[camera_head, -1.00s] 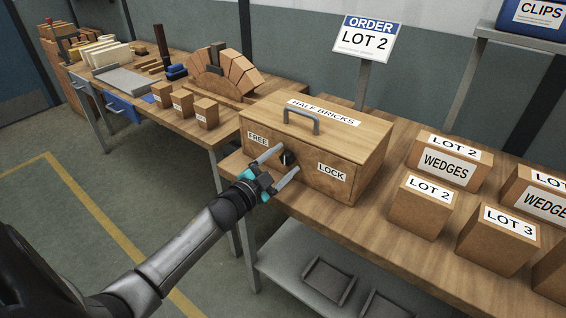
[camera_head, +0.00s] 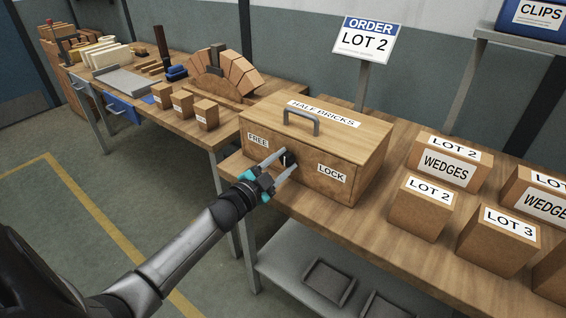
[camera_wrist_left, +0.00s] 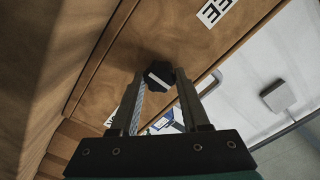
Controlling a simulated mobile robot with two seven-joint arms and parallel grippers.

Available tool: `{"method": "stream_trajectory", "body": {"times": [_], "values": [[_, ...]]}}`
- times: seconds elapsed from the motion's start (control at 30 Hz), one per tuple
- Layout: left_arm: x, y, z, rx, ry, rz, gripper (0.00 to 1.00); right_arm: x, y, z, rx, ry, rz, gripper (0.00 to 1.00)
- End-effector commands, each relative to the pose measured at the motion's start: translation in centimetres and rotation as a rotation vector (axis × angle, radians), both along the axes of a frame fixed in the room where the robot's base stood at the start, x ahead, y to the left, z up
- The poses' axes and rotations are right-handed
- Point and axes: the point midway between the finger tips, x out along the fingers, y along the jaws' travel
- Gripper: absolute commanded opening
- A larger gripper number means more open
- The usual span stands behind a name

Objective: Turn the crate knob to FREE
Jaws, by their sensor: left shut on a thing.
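The wooden crate (camera_head: 345,155), labelled HALF BRICKS, stands on the bench with its grey handle on the lid. Its front has a FREE label (camera_head: 258,140) at the left and a LOCK label (camera_head: 332,174) at the right. Between them is the black knob (camera_head: 289,158). My left gripper (camera_head: 284,157) is shut on the knob, one finger on each side. In the left wrist view the dark knob (camera_wrist_left: 158,74) with a pale stripe sits between the fingertips. I cannot tell exactly which label the stripe points to. My right gripper is not in view.
Several brown boxes, including a LOT 2 box (camera_head: 420,207) and a LOT 3 box (camera_head: 497,240), stand right of the crate. The ORDER LOT 2 sign (camera_head: 366,42) is behind it. A brick arch (camera_head: 228,72) and small blocks are on the far bench.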

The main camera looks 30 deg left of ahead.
Motion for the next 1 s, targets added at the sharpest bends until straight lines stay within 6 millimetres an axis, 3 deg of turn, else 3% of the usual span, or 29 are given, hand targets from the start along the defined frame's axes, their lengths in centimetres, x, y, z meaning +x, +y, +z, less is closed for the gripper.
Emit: {"method": "stream_trajectory", "body": {"times": [0.47,1.0], "values": [[0.0,0.0,0.1,-0.091,0.009,0.001,0.00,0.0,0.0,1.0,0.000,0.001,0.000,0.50],[0.0,0.1,0.2,-0.556,0.046,0.002,0.00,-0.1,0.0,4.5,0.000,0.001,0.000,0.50]]}}
